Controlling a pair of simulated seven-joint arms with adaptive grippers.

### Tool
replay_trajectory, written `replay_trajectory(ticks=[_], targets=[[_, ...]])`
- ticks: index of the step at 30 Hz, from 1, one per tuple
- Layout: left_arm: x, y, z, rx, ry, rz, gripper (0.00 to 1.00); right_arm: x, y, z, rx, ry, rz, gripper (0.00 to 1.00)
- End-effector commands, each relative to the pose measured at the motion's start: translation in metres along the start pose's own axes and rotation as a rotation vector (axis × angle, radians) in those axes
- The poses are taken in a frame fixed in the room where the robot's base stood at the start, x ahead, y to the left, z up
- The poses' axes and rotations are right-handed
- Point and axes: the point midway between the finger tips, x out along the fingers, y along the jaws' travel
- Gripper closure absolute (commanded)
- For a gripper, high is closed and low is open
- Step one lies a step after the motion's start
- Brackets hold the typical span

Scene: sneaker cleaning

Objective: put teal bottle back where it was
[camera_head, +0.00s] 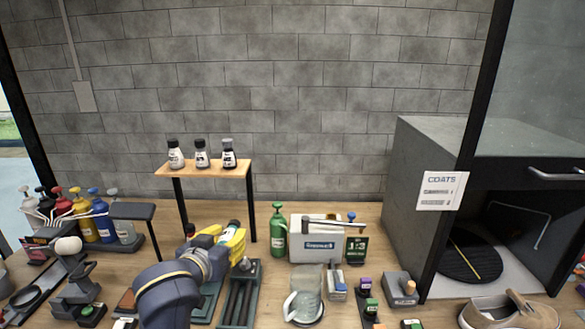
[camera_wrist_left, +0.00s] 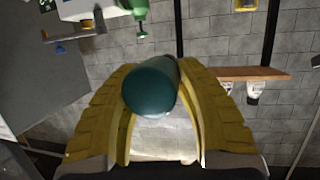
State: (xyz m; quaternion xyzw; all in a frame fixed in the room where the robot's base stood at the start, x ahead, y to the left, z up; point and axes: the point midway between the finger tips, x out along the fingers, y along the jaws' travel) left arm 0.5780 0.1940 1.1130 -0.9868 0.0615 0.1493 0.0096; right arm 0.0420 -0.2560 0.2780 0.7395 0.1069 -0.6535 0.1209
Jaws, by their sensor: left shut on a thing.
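My left gripper (camera_head: 228,236) is shut on the teal bottle. The bottle (camera_wrist_left: 150,92) shows in the left wrist view as a dark teal rounded end between the two yellow fingers. Three bottles with dark or grey tops stand on that shelf. My right gripper is not in view.
Several coloured pump bottles (camera_head: 80,215) stand left. A sneaker (camera_head: 508,312) and dark booth (camera_head: 430,170) are right.

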Motion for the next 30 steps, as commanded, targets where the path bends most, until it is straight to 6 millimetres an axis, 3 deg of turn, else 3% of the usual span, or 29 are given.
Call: replay_trajectory(ticks=[2, 5, 21, 30], targets=[[0.001, -0.002, -0.007, -0.009, 0.003, -0.024, 1.0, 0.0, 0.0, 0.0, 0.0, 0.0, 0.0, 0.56], [0.003, -0.006, 0.0, -0.018, -0.001, -0.055, 1.0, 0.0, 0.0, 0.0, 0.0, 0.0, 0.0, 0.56], [0.001, -0.007, 0.081, -0.037, -0.002, -0.123, 1.0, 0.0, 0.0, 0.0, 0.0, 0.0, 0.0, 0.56], [-0.001, -0.004, 0.094, -0.042, 0.001, -0.118, 1.0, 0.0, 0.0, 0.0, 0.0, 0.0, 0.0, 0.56]])
